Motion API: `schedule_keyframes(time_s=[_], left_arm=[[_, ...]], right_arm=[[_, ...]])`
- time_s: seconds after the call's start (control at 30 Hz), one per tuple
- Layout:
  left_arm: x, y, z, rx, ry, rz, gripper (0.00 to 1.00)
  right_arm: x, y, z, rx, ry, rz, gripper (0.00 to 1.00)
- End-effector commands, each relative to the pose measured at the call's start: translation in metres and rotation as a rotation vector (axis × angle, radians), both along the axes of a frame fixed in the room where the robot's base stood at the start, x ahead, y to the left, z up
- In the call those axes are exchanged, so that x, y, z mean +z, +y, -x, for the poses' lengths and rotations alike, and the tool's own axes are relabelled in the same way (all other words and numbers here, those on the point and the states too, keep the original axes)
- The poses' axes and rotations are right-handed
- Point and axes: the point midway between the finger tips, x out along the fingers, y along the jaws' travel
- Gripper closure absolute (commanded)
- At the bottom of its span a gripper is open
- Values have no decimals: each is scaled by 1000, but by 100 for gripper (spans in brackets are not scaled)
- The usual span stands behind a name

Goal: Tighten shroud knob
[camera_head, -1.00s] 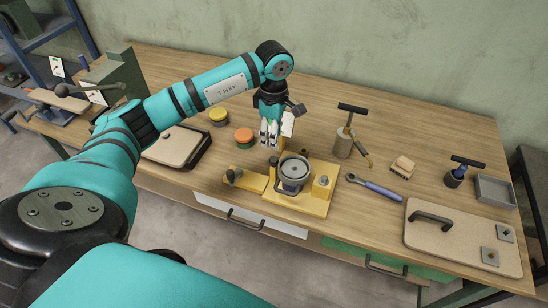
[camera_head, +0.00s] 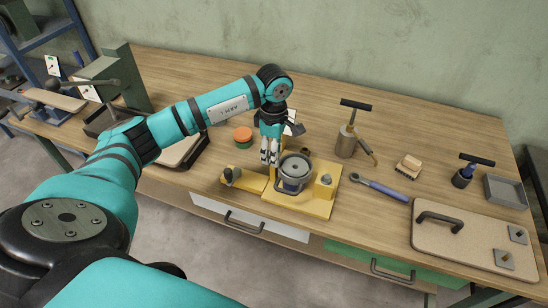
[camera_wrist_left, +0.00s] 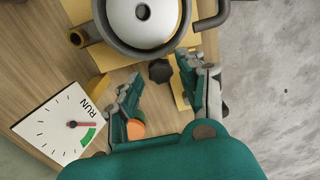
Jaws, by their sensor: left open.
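A black lobed knob (camera_wrist_left: 159,70) shows in the left wrist view beside a round grey-rimmed housing (camera_wrist_left: 142,20), over the yellow fixture. In the head view the housing (camera_head: 295,167) sits on a yellow base (camera_head: 310,207). A dark knob (camera_head: 232,174) stands on the yellow arm at the base's left; I cannot tell if it is the same knob. My left gripper (camera_head: 269,158) points down just left of the housing. In the left wrist view its fingers (camera_wrist_left: 160,85) are open and apart, with the black knob between and beyond them. No contact is visible.
A white RUN dial (camera_wrist_left: 62,122) stands close beside the fingers. An orange-lidded jar (camera_head: 243,134) is left of the gripper. The bench front (camera_head: 180,181) has drawers below.

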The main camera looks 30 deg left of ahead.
Motion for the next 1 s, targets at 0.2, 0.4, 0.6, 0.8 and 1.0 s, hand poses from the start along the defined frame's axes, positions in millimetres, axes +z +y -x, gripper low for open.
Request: schedule_keyframes(time_s=[0.2, 0.4, 0.6, 0.8, 1.0], left_arm=[[0, 0, 0, 0, 0, 0, 73], [0, 0, 0, 0, 1, -1, 96], [-2, 0, 0, -46, 0, -1, 96], [-2, 0, 0, -150, 1, -1, 96], [-2, 0, 0, -254, 1, -2, 96]], right_arm=[[0, 0, 0, 0, 0, 0, 51], [0, 0, 0, 0, 0, 0, 51], [-5, 0, 0, 0, 0, 0, 51], [-14, 0, 0, 0, 0, 0, 51], [-21, 0, 0, 0, 0, 0, 51]])
